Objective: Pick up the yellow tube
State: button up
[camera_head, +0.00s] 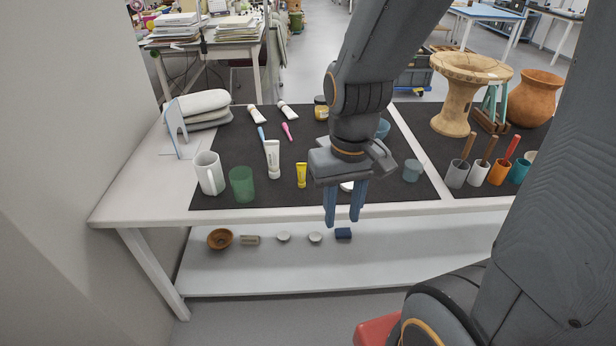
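The yellow tube (301,176) is small and stands upright on the dark mat (222,149), near the front of the table. A larger white tube (272,160) stands to its left. My gripper (343,221) points down, to the right of the yellow tube and by the table's front edge in the picture. Its two blue fingers are apart, with nothing visible between them. My gripper and arm hide part of the mat to the right of the tube, including most of a whitish thing beneath the gripper.
A green cup (242,184) and a white mug (209,173) stand at the left. A grey-blue cup (412,170) is on the right. A yellow-labelled jar (321,108) stands behind. Small bowls lie on the lower shelf (270,270). The mat just before the yellow tube is clear.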

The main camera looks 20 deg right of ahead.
aim_at(302, 167)
jog(key=z, duration=1.5)
jog(key=k, duration=0.95)
jog(key=u, duration=1.6)
